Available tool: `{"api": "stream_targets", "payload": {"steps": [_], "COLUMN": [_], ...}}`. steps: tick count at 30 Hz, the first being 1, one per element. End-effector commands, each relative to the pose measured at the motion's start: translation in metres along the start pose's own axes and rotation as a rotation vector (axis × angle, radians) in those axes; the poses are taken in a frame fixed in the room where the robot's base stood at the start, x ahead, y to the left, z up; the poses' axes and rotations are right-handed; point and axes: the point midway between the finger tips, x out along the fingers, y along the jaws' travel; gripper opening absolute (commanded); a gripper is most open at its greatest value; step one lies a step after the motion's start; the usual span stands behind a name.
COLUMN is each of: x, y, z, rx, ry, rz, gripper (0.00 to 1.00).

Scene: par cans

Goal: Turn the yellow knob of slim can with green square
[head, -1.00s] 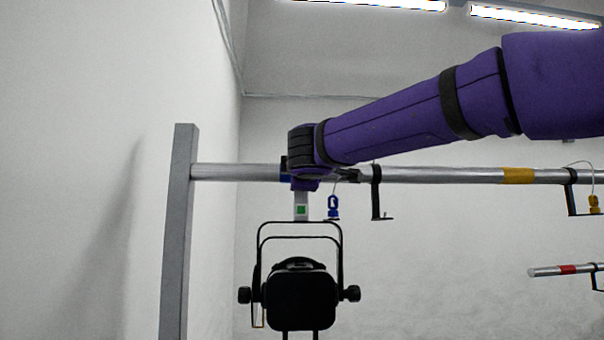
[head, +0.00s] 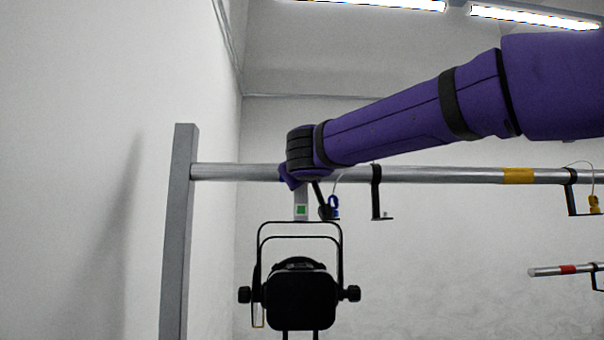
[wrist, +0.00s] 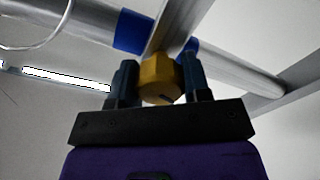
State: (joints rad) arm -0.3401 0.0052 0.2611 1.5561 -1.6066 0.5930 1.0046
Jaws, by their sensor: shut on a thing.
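The slim can (head: 300,298) is black and hangs by its yoke from the bar at left. A green square (head: 301,210) marks its pale hanger, just above the yoke. The yellow knob (wrist: 160,80) shows in the wrist view, beside the hanger bar and just under the blue band (wrist: 133,31) on the pipe. My gripper (wrist: 159,83) has one finger on each side of the knob and is shut on it. In the head view the knob and fingertips are hidden behind my wrist, in front of the bar above the can.
A silver bar (head: 440,175) runs right from a grey post (head: 179,230), with a yellow band (head: 517,176). A black hook (head: 376,190) and a blue plug (head: 334,207) hang right of my wrist. A lower bar (head: 548,271) is at right.

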Motion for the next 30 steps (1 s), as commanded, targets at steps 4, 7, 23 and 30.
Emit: {"api": "stream_targets", "payload": {"steps": [4, 7, 23, 30], "x": [0.0005, 0.0004, 0.0002, 0.0003], "y": [-0.0011, -0.0012, -0.0017, -0.0017], "z": [0.0016, 0.0016, 0.0012, 0.0012], "rx": [0.139, 0.234, 0.702, 0.836], "ry": [-0.004, -0.004, -0.004, -0.003], "rz": [0.001, 0.003, 0.01, 0.012], "gripper": [0.2, 0.2, 0.2, 0.2]}}
